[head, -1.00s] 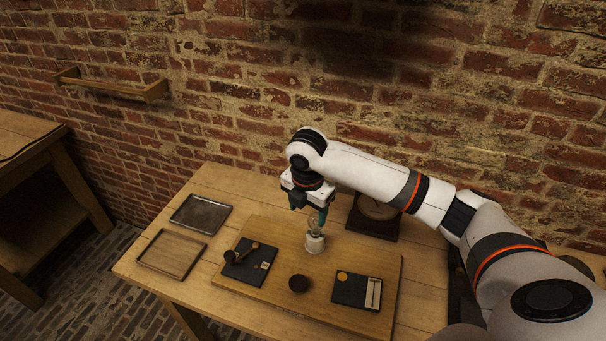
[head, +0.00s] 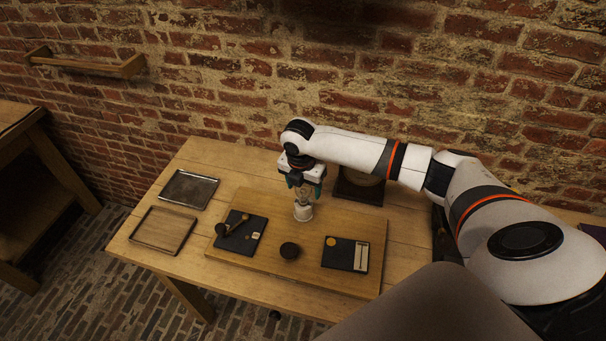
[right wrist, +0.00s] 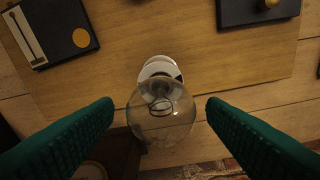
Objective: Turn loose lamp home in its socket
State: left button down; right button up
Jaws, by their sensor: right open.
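The lamp, a clear glass bulb (head: 303,195), stands upright in a white socket (head: 303,213) on the wooden board. In the right wrist view the bulb (right wrist: 160,115) is seen from above, with the white socket (right wrist: 160,68) beyond it. How far in the lamp sits cannot be told. My right gripper (head: 304,188) is over the lamp, pointing down. Its green fingers (right wrist: 159,106) are open on either side of the bulb, with a visible gap at each side. My left gripper is not in view.
Two trays (head: 189,189) (head: 163,230) lie left. A dark-framed round item (head: 358,186) stands behind right.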

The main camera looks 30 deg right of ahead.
jog(key=shift+f, duration=0.4)
jog(key=shift+c, duration=0.4)
jog(key=c, duration=1.1)
jog(key=shift+r+m+p, duration=0.15)
jog(key=shift+m+p, duration=0.25)
jog(key=shift+p, duration=0.15)
jog(key=shift+m+g+p, duration=0.3)
jog(key=shift+m+p, duration=1.35)
jog(key=shift+m, duration=0.25)
jog(key=shift+m+p, duration=0.35)
jog(key=shift+m, duration=0.55)
